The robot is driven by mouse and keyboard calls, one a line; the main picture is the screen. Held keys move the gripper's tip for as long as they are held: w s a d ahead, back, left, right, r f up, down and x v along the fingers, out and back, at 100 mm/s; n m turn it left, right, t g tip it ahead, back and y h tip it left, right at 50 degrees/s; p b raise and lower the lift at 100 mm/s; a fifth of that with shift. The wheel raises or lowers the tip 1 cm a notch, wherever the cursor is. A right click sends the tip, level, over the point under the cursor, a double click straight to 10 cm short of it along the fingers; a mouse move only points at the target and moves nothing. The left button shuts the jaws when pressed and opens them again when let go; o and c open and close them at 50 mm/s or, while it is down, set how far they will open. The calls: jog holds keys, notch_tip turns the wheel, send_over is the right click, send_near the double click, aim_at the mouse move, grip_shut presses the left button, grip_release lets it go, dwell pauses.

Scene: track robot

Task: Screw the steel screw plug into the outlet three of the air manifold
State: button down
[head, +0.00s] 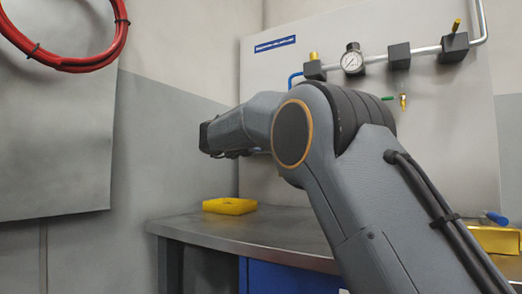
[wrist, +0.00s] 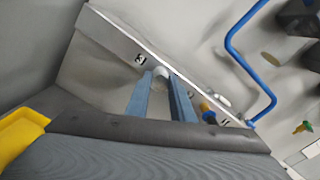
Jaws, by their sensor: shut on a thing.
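My gripper (wrist: 160,85) shows in the wrist view as two blue-grey fingers, shut on the steel screw plug (wrist: 160,74), a pale round piece between the fingertips. The air manifold (wrist: 112,32) is the long pale bar running diagonally across the wrist view. A label "3" (wrist: 139,59) on it sits just left of the plug. The plug is at the manifold's edge near this label; the opening of outlet three is hidden, and I cannot tell whether the threads are engaged. In the head view my arm hides the gripper, plug and manifold.
A brass fitting with a blue part (wrist: 207,112) is close right of my fingers. A blue pipe (wrist: 232,45) bends down to the manifold's right end. A yellow tray (head: 230,206) stands on the bench (head: 185,226). A gauge (head: 352,60) and pipework are on the panel.

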jog(key=shift+d+r+m+b, duration=0.1)
jog(key=shift+m+b, duration=1.7)
jog(key=shift+b, duration=0.4)
jog(key=shift+w+m+b, duration=0.1)
jog(key=shift+m+b, duration=3.95)
jog(key=shift+m, duration=0.15)
jog(key=shift+f, duration=0.2)
jog(key=c, duration=1.4)
grip_release()
jog(key=shift+r, duration=0.1)
jog(key=shift+c, duration=1.2)
jog(key=shift+p, duration=0.35)
